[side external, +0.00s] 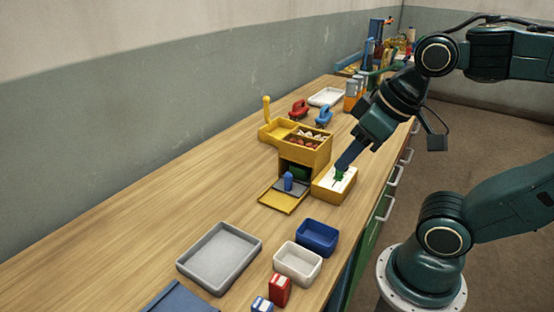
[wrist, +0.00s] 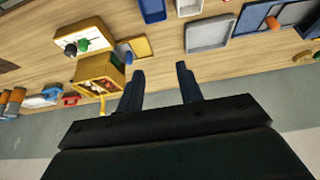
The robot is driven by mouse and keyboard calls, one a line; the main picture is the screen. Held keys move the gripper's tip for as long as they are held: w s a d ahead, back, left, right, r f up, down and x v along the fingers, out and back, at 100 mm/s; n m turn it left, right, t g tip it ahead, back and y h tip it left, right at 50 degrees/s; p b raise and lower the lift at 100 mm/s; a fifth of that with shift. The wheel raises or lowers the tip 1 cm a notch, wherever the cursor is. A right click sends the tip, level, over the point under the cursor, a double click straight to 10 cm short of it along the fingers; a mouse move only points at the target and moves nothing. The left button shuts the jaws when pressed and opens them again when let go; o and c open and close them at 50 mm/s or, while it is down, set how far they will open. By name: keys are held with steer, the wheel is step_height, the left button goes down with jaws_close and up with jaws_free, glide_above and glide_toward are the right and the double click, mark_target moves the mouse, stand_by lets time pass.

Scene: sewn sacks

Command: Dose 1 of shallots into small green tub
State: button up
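My gripper (side external: 345,164) points down over a white-topped yellow box (side external: 328,190) in the side view. In the wrist view my gripper (wrist: 160,88) has its fingers apart with nothing between them. A small green object (side external: 338,177) shows at the fingertips in the side view; contact cannot be told. A yellow cabinet (side external: 316,157) stands beside the box, with small reddish and pale pieces (side external: 306,138) in its top compartments; whether these are shallots is unclear. A dark green thing (side external: 299,172), possibly the small green tub, sits partly hidden in its lower opening.
A blue cylinder (side external: 288,181) stands at the cabinet's lowered flap. A grey tray (side external: 190,265), blue tub (side external: 318,248) and white tub (side external: 297,274) stand nearer the camera, with a red box (side external: 280,290). Red and blue clamp-like items and a white tray (side external: 326,97) lie behind. The table's left side is clear.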

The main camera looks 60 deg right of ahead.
steer(key=shift+o, duration=0.5)
steer(key=m+g, duration=0.6)
steer(key=m, duration=1.2)
glide_above(339, 173)
steer(key=d, duration=0.1)
step_height(339, 173, down, 3)
steer(key=shift+w+d+f, duration=0.1)
steer(key=shift+w+f, duration=0.05)
steer(key=shift+f, duration=0.05)
steer(key=shift+f, duration=0.15)
step_height(339, 173, down, 14)
steer(key=shift+r, duration=0.25)
